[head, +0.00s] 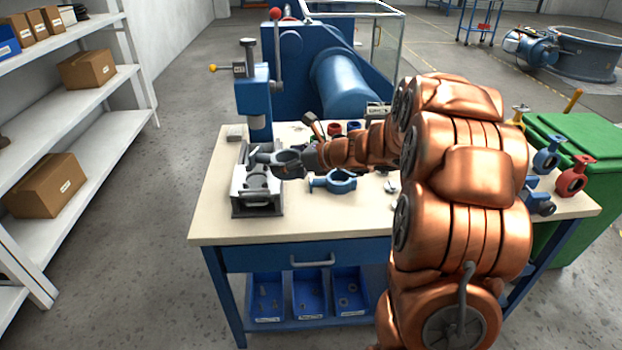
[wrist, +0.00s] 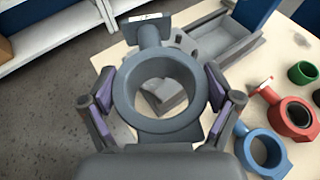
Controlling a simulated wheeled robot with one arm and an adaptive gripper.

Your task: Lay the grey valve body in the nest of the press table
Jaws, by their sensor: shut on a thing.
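The grey valve body (wrist: 128,95) is a thick ring with a short neck ending in a flat flange. My gripper (wrist: 160,93) is shut on it, one finger on each side of the ring. In the head view the grey valve body (head: 287,168) is held level at the left of the bench, above the right side of the grey nest (head: 257,203). The wrist view shows part of the grey nest (wrist: 238,52) beyond and below the ring, and some grey surface through its bore. I cannot tell whether body and nest touch.
A blue valve body (head: 333,184) lies on the table (head: 222,212) right of the nest. The wrist view also shows a red valve body (wrist: 292,117) and a green ring (wrist: 302,72). The blue press column (head: 257,105) rises behind the nest. Shelves (head: 85,95) stand left.

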